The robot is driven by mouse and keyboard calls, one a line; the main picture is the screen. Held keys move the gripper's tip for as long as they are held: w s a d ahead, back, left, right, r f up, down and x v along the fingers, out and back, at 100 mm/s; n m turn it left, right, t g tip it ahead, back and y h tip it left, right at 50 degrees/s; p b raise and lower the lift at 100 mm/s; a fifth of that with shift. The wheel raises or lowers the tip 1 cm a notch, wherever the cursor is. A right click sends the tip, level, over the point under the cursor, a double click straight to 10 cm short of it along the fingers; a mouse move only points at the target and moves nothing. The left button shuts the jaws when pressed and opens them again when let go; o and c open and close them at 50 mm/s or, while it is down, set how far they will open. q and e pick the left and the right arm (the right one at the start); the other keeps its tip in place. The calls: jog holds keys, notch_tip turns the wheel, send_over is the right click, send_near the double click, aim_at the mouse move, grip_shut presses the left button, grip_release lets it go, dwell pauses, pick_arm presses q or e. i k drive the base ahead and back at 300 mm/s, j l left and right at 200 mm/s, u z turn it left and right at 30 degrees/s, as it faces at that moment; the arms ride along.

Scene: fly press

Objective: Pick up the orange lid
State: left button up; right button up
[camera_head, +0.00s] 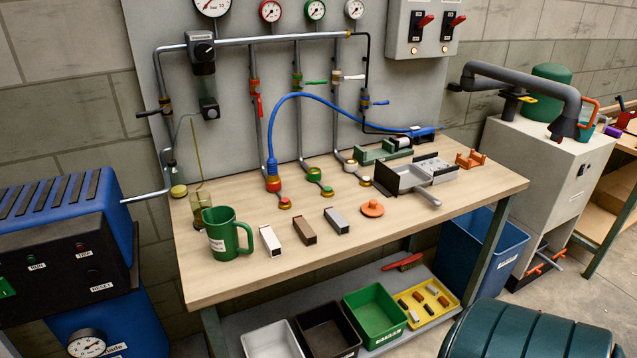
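The orange lid (372,208) is a small round disc with a knob on top. It lies flat on the wooden workbench (300,265), right of the middle and close to the front edge. Nothing covers it. Neither of my grippers shows in the head view.
White, brown and grey blocks (336,221) and a green mug (226,233) stand left of the lid. A grey metal pan with a handle (410,180) is close on its right. A blue hose (345,105) arches behind. The bench front by the lid is clear.

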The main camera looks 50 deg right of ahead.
aim_at(372, 208)
jog(key=k+l+u, duration=0.25)
jog(key=l, duration=0.2)
jog(key=k+l+u, duration=0.2)
jog(key=l, duration=0.3)
jog(key=k+l+u, duration=0.25)
jog(key=l, duration=0.15)
jog(key=k+l+u, duration=0.2)
jog(key=l, duration=0.2)
jog(key=k+l, duration=0.4)
jog(key=l, duration=0.15)
jog(key=k+l, duration=0.4)
jog(key=l, duration=0.15)
